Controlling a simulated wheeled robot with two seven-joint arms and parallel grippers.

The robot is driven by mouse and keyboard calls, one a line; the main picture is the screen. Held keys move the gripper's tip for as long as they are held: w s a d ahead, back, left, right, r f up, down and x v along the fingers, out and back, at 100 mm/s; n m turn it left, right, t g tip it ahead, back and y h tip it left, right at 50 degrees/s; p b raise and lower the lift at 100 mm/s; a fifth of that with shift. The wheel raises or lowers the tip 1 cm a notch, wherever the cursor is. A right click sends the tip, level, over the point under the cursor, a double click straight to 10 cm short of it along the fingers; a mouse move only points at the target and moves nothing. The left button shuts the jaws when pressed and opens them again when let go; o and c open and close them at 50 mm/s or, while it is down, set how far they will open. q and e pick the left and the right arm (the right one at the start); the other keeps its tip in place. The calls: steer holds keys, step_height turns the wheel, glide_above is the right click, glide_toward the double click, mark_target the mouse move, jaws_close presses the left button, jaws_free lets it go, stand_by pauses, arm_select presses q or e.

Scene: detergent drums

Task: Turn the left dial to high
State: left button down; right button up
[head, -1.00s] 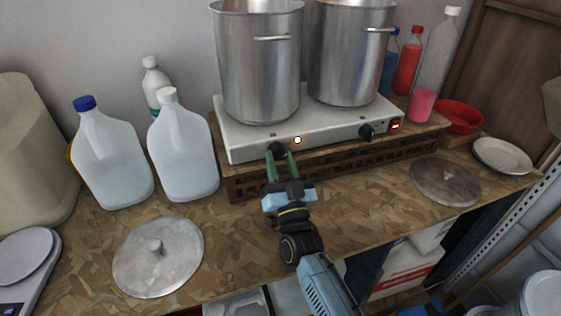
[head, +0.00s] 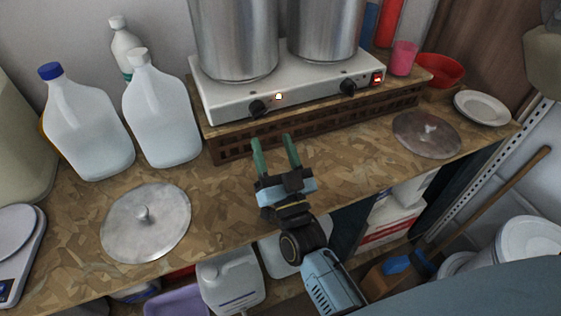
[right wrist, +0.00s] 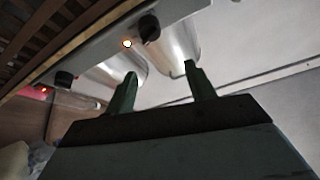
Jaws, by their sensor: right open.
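The hot plate (head: 310,92) has a white body with two black dials on its front. The left dial (head: 258,107) sits beside a glowing indicator lamp (head: 279,97); both also show in the right wrist view, the dial (right wrist: 148,28) beside the lamp (right wrist: 127,43). I cannot read the dial's exact setting. The right dial (head: 348,88) is near a lit red switch (head: 377,79). My right gripper (head: 272,138) is open and empty, in front of and below the left dial, apart from it. My left gripper is not in view.
Two steel pots (head: 236,40) stand on the hot plate, which rests on a slatted wooden riser (head: 310,130). Jugs (head: 163,115) stand to the left. Pot lids (head: 146,222) lie at left and right. The counter around my right gripper is clear.

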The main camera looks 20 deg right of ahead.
steer(key=shift+s, duration=2.15)
